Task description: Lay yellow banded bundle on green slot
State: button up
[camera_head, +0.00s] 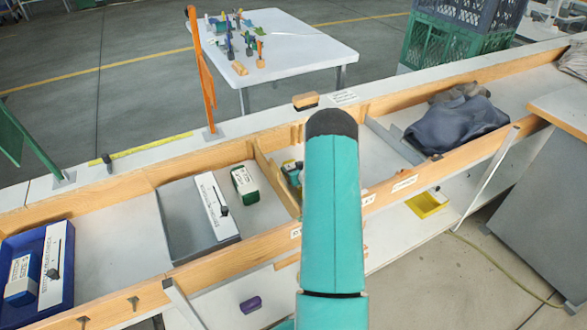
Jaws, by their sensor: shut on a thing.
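My teal arm (332,215) rises through the middle of the view, ending at the top in a dark rounded cap. My gripper does not show; the arm hides whatever is behind it. I cannot make out a yellow banded bundle or a green slot.
The wooden-railed bench (110,201) holds a blue tray (66,292), a white device (212,200), a green-white box (244,183) and dark cloth (457,125). Below are a yellow tray (428,205) and purple block (251,304). An orange post (206,92) stands behind.

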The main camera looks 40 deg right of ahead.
jog(key=o, duration=1.2)
jog(key=shift+f, duration=0.15)
jog(key=shift+s+a+r, duration=0.1)
jog(key=shift+s+r, duration=0.1)
jog(key=shift+r, duration=0.05)
jog(key=v, duration=0.7)
